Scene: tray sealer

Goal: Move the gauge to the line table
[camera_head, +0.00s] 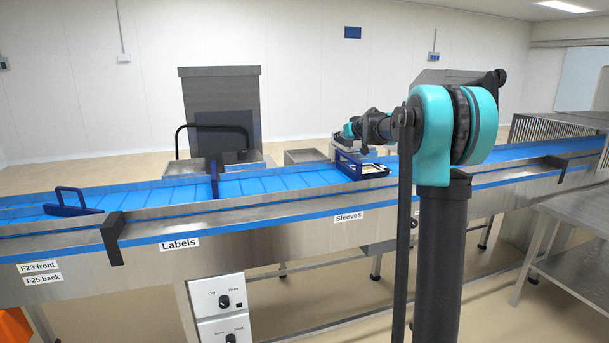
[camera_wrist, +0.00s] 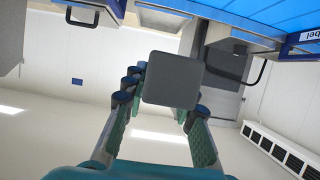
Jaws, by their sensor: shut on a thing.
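In the wrist view a plain grey square block with rounded corners, which I take to be the gauge (camera_wrist: 172,80), sits between the fingers of my gripper (camera_wrist: 160,98). The fingers are shut on it, and I see no dial or marking on the side facing me. In the head view my gripper (camera_head: 350,132) is above the far side of the blue conveyor, and the gauge cannot be made out there. A steel table (camera_head: 578,220) stands at the right; I cannot tell if it is the line table.
The blue conveyor (camera_head: 275,183) crosses the view, with a blue guide frame (camera_head: 347,165) below my gripper and blue handles at the left. Labels marked "Labels" and "Sleeves" are on its front. A grey machine (camera_head: 222,115) stands behind. A control box (camera_head: 218,300) hangs below.

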